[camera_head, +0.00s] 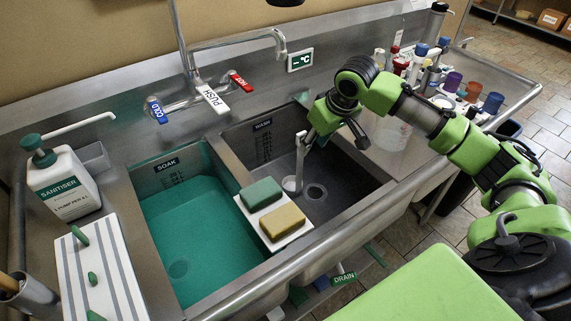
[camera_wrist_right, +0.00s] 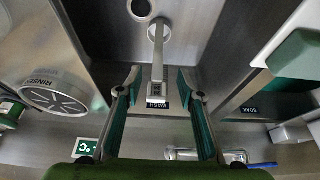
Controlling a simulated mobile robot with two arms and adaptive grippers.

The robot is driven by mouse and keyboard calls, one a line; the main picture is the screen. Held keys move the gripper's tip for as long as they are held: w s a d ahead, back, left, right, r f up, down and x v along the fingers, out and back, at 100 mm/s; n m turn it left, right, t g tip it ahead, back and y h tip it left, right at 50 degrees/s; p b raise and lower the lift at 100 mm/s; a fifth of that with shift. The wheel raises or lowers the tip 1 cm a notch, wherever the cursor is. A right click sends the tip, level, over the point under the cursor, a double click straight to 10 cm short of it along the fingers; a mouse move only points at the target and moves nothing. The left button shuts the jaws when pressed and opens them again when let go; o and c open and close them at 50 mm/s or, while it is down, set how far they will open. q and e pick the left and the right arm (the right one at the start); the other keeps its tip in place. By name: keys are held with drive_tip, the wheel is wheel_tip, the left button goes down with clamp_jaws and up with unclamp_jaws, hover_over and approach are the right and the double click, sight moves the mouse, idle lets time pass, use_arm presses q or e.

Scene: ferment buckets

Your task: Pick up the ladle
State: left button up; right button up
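The ladle (camera_head: 299,160) is a grey metal piece standing upright in the dark right-hand basin, its round bowl at the bottom near the drain. In the right wrist view the ladle (camera_wrist_right: 157,62) runs from its bowl up to a squared handle end, seen between my fingers. My right gripper (camera_head: 334,134) reaches in from the right over this basin, close to the upper handle. Its two fingers are spread apart with a gap on each side of the ladle. The gripper is open and empty. My left gripper is in neither view.
The soak basin (camera_head: 155,170) with green liquid lies left of the dark basin. Green and yellow sponges (camera_head: 282,222) sit on a white tray on the divider. A faucet (camera_head: 240,43) arches behind. Bottles and cups (camera_head: 455,85) crowd the right counter. A sanitiser bottle (camera_head: 64,185) stands left.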

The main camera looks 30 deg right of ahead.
drive_tip(key=x, duration=0.4)
hover_over(301, 164)
drive_tip(key=s, duration=0.2)
wheel_tip(301, 164, down, 4)
drive_tip(key=shift+s+a, duration=0.1)
drive_tip(key=shift+w+f+p, duration=0.25)
drive_tip(key=shift+f+p, duration=0.15)
drive_tip(key=shift+f, duration=0.2)
drive_tip(key=x, duration=0.3)
drive_tip(key=shift+w+f, duration=0.15)
drive_tip(key=shift+f, duration=0.05)
drive_tip(key=shift+w+f, duration=0.1)
drive_tip(key=shift+f, duration=0.1)
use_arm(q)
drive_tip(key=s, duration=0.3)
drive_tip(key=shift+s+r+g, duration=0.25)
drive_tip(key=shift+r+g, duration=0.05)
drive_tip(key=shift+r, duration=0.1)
use_arm(e)
clamp_jaws()
